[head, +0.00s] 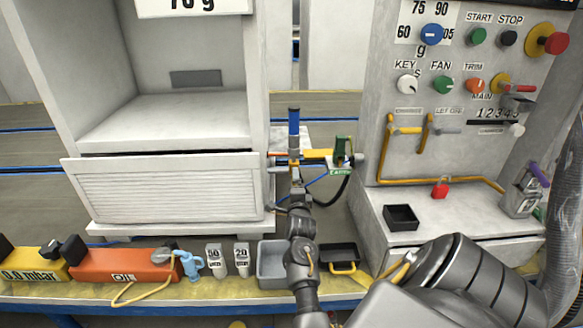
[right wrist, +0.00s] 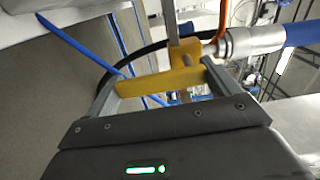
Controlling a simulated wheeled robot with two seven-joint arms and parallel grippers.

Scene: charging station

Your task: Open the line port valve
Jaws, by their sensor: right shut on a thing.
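A yellow valve lever (right wrist: 160,84) lies between the two fingers of my right gripper (right wrist: 158,88) in the right wrist view, and the gripper is shut on it. A silver coupling (right wrist: 255,42) with a blue sleeve (right wrist: 304,32) sits beside the lever's far end. In the head view the slim dark arm reaches up to my right gripper (head: 296,178) at the line between the two cabinets. A blue upright handle (head: 293,128) and a yellow bar (head: 318,154) show there; the grip itself is too small to make out. My left gripper is not in view.
A green earth clamp (head: 341,150) is right of the yellow bar. A control panel (head: 460,150) with knobs stands right, a white cabinet (head: 165,188) left. An orange oil box (head: 122,264), a grey bin (head: 272,268) and a black tray (head: 340,257) line the front bench.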

